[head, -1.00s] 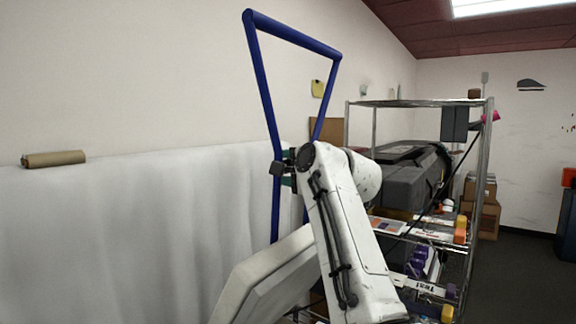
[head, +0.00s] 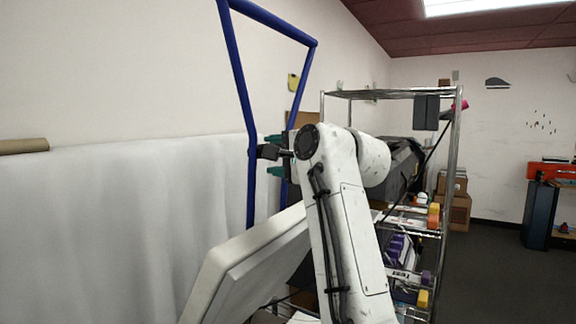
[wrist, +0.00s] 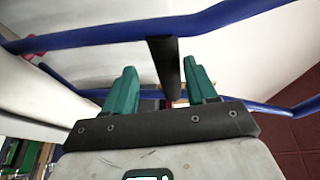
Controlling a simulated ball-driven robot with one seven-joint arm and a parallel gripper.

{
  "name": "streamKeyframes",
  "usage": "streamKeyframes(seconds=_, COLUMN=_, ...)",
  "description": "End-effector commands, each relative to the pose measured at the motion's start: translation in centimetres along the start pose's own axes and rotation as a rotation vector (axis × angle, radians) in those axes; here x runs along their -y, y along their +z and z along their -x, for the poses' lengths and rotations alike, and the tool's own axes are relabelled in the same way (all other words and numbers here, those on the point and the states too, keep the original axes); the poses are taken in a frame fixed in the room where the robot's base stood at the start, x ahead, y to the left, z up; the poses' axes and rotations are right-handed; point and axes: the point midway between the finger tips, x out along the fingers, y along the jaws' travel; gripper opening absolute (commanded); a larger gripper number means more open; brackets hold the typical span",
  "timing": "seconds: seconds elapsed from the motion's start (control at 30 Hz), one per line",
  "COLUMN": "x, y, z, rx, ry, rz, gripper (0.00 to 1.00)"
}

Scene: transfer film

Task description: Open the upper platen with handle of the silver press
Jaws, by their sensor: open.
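The press shows as a blue handle frame (head: 238,90) standing tall in the head view, with a pale slab (head: 225,265), seemingly its upper platen, tilted at its lower end. A short black grip (head: 267,152) shows beside the frame's left bar. In the wrist view, the blue bar (wrist: 110,35) crosses the top, and the black grip (wrist: 166,65) hangs from it between my teal fingers. My gripper (head: 271,155), also in the wrist view (wrist: 162,88), is open with a finger on each side of the grip. Gaps show on both sides. The lower platen is hidden.
A metal wire shelf (head: 455,150) with boxes and dark equipment stands right of my arm. A white sheet (head: 110,230) covers the left side, with a brown roll (head: 22,146) on top. Open floor (head: 500,275) lies at the far right.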

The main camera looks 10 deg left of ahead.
Motion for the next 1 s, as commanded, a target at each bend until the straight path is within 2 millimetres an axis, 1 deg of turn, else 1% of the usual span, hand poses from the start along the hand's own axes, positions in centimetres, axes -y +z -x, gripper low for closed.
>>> streamKeyframes(seconds=0.03, x=-0.3, y=0.0, z=0.8, rx=-0.001, ry=-0.002, rz=0.001, gripper=0.57)
streamKeyframes(seconds=0.1, x=-0.3, y=0.0, z=1.8, rx=-0.001, ry=-0.002, rz=0.0, gripper=0.57)
streamKeyframes(seconds=0.3, x=-0.2, y=0.1, z=3.7, rx=0.0, ry=0.0, rz=0.0, gripper=0.57)
streamKeyframes(seconds=0.47, x=-0.2, y=0.1, z=4.2, rx=0.001, ry=0.003, rz=0.0, gripper=0.57)
streamKeyframes(seconds=0.8, x=-0.1, y=0.1, z=4.2, rx=0.0, ry=0.003, rz=0.0, gripper=0.57)
streamKeyframes(seconds=0.87, x=-1.6, y=-0.4, z=4.4, rx=-0.01, ry=0.019, rz=0.015, gripper=0.57)
streamKeyframes(seconds=0.97, x=-5.8, y=-1.8, z=5.1, rx=-0.038, ry=0.07, rz=0.063, gripper=0.57)
streamKeyframes(seconds=1.0, x=-7.9, y=-2.4, z=5.6, rx=-0.052, ry=0.098, rz=0.09, gripper=0.57)
